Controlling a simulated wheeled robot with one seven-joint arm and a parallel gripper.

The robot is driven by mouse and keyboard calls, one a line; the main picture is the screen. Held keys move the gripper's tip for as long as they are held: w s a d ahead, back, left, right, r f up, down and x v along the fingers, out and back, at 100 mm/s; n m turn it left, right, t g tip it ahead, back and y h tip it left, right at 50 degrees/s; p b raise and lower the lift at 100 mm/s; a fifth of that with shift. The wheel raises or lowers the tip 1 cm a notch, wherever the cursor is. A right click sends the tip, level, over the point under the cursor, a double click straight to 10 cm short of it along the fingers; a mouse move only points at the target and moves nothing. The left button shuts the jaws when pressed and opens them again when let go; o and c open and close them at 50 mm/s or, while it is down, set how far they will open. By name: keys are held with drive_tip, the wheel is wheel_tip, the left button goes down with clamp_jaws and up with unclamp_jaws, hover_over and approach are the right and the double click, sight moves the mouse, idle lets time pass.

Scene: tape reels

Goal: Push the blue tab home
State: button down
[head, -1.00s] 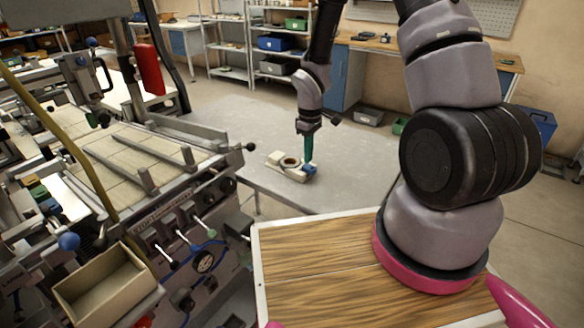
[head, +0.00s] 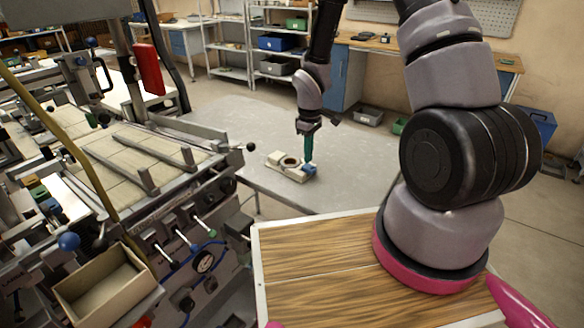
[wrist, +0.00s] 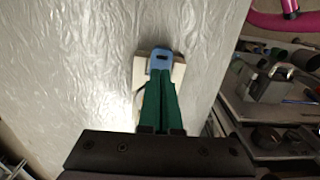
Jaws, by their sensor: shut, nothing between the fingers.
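The blue tab (head: 309,169) sits at the right end of a cream-coloured block (head: 291,174) with a dark round opening, on the grey table. In the wrist view the blue tab (wrist: 161,61) has a dark slot and lies just beyond the fingertips, with part of the cream block (wrist: 178,72) beside it. My gripper (head: 309,160) points down with its green fingers shut and empty. Its tips are at the blue tab; I cannot tell whether they touch it. The fingers (wrist: 160,85) hide much of the block in the wrist view.
The grey table (head: 225,125) is clear around the block. Shelves with bins (head: 275,43) are at the back.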

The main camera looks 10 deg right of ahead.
drive_tip(key=shift+f, duration=0.95)
idle(0.6)
drive_tip(key=shift+r, duration=3.5)
drive_tip(key=s+d+r+m+t, duration=0.1)
drive_tip(key=s+d+r+m, duration=0.1)
drive_tip(key=r, duration=0.6)
drive_tip(key=s+d+r+m+t, duration=0.1)
drive_tip(key=r+m, duration=0.2)
drive_tip(key=r, duration=0.4)
drive_tip(key=s+d+r+m+t, duration=0.1)
drive_tip(key=s+d+r+m, duration=0.1)
drive_tip(key=r, duration=0.6)
drive_tip(key=s+r+m+t+y, duration=0.2)
drive_tip(key=s+r+m+t, duration=0.2)
drive_tip(key=s+r, duration=0.8)
drive_tip(key=shift+s+d+r+m, duration=0.3)
drive_tip(key=shift+s+d+m, duration=0.1)
drive_tip(key=shift+s+m, duration=0.7)
